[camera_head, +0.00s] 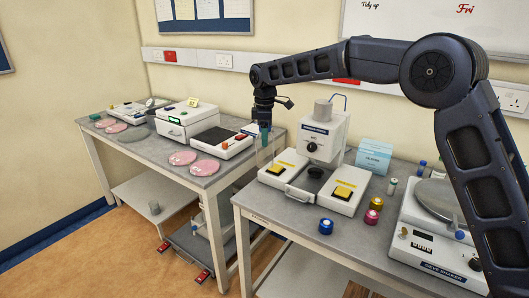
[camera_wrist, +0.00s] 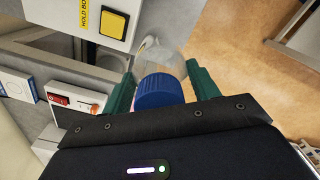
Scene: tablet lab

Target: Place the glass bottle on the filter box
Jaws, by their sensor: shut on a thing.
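My gripper (camera_head: 264,132) hangs fingers down, level with the left front of the tablet press, near the table's left edge. In the wrist view my gripper (camera_wrist: 163,84) has its green fingers on either side of the glass bottle (camera_wrist: 165,55). The bottle has a ribbed blue cap (camera_wrist: 160,91) and a clear body. In the head view the bottle is small and hard to make out below the fingers. The filter box (camera_head: 374,156), light blue and white, stands upright on the right table behind the press, to the right of my gripper. Its top looks clear.
The white tablet press (camera_head: 322,140) with yellow-labelled buttons stands between my gripper and the box. Blue (camera_head: 326,226), red (camera_head: 372,217) and gold-lidded pots stand at the table's front. A sieve shaker (camera_head: 437,245) is at right. Small vials stand right of the box.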

